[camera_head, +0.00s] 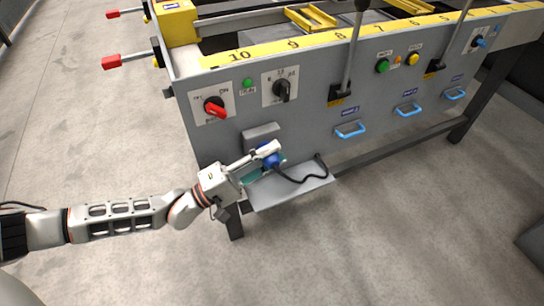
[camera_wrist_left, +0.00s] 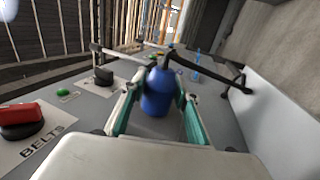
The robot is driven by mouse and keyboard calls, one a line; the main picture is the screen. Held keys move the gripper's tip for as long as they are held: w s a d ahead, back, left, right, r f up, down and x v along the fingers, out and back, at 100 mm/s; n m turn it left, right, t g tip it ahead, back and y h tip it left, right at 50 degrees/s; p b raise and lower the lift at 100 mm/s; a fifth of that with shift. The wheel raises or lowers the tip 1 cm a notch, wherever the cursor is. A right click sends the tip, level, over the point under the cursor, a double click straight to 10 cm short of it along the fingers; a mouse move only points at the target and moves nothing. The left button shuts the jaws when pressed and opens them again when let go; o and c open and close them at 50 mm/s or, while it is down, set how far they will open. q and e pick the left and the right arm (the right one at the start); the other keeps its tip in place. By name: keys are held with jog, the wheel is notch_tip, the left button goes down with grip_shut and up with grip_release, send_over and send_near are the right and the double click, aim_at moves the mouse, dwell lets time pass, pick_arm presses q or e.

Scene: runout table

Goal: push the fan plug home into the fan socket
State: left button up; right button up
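The blue fan plug (camera_head: 272,160) is between the fingers of my left gripper (camera_head: 262,163), in front of the machine's grey panel. In the left wrist view the plug (camera_wrist_left: 157,95) fills the space between the green finger pads of the left gripper (camera_wrist_left: 158,108), which look closed on its sides. A black cable (camera_head: 292,180) runs from the plug to the right. A grey box (camera_head: 262,132) on the panel just above the plug looks like the fan socket housing; its opening is not visible. The plug's front end is hidden. My right gripper is not in view.
A grey shelf (camera_head: 290,190) juts out below the plug. A red rotary switch (camera_head: 214,107) and a black one (camera_head: 282,90) sit above on the panel. A lever (camera_head: 352,50) and blue handles (camera_head: 350,130) are to the right. The floor in front is clear.

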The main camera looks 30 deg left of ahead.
pick_arm(q)
jog(key=shift+o, duration=1.3)
jog(key=v, duration=1.2)
